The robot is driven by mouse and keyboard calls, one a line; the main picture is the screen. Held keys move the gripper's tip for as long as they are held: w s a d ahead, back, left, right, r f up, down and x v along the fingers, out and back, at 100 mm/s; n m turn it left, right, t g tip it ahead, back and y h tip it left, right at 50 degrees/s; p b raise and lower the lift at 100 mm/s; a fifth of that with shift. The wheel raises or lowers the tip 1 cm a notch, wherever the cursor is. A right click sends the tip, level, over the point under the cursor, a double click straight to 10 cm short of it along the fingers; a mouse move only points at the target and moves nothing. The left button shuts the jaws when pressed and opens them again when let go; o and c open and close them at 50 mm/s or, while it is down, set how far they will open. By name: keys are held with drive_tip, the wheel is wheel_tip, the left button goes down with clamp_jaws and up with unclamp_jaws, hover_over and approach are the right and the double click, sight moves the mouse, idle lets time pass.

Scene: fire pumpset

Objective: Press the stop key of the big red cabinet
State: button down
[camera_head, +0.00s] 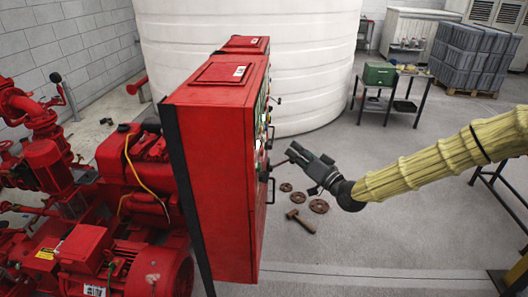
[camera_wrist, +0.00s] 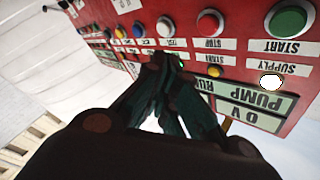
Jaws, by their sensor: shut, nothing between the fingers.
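The big red cabinet (camera_head: 212,155) stands left of centre in the head view, its control front turned to the right and seen almost edge-on. In the wrist view its red panel (camera_wrist: 235,47) appears upside down. A red round key (camera_wrist: 209,22) with a label reading STOP is near the top, left of a large green START key (camera_wrist: 288,20). My gripper (camera_head: 293,149) is shut and empty, pointing at the cabinet front. In the wrist view its fingertips (camera_wrist: 176,70) appear below and left of the red STOP key. I cannot tell whether they touch the panel.
Handles and knobs jut from the cabinet front. Red pump machinery (camera_head: 130,240) stands left of the cabinet. A hammer (camera_head: 300,220) and rusty rings (camera_head: 319,206) lie on the floor below my gripper. A large white tank (camera_head: 310,60) stands behind. The floor at right is mostly open.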

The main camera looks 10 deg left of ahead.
sight(262, 152)
drive_tip(key=shift+a+b, duration=0.35)
drive_tip(key=shift+a, duration=2.3)
drive_tip(key=shift+a, duration=0.15)
drive_tip(key=shift+a+b, duration=0.35)
drive_tip(key=shift+b, duration=0.05)
drive_tip(key=shift+a, duration=0.4)
drive_tip(key=shift+d+b, duration=0.1)
drive_tip(key=shift+b, duration=0.2)
drive_tip(key=shift+d, duration=0.75)
drive_tip(key=shift+b, duration=0.3)
